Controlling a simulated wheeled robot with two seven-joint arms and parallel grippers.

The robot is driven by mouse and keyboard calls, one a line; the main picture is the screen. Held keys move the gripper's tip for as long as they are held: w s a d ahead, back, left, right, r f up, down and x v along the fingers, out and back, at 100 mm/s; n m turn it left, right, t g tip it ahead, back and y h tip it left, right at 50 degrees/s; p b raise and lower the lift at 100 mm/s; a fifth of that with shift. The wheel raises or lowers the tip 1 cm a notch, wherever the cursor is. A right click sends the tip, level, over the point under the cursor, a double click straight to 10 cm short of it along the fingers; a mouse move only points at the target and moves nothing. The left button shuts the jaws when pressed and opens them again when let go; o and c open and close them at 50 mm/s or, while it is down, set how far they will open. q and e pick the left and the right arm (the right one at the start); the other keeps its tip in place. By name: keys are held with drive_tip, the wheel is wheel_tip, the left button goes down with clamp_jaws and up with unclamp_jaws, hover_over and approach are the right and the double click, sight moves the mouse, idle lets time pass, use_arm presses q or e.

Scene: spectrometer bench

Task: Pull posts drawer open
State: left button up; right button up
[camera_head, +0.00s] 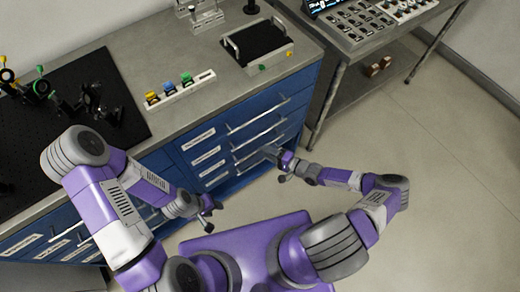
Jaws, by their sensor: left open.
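A blue drawer cabinet (272,104) stands under the grey bench top, with several stacked drawers that have white labels and long bar handles. The label text is too small to read, so I cannot tell which drawer is the posts drawer. All the drawers in the right column look closed. My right gripper (272,155) is at the front of a lower drawer in that column, close to its bar handle (250,160). I cannot tell whether its fingers are around the handle. My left gripper (212,208) is open and empty, in front of the cabinet and apart from it.
On the bench are a black optics breadboard (90,75) with mounts, a strip with yellow, blue and green-topped parts (180,92), and a black-topped tray (258,42). A metal cart (340,75) with a control panel stands right. Floor (440,150) is clear at right.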

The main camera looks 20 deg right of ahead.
drive_tip(key=shift+b+x, duration=0.4)
drive_tip(key=shift+x, duration=1.8)
drive_tip(key=shift+s, duration=0.1)
clamp_jaws()
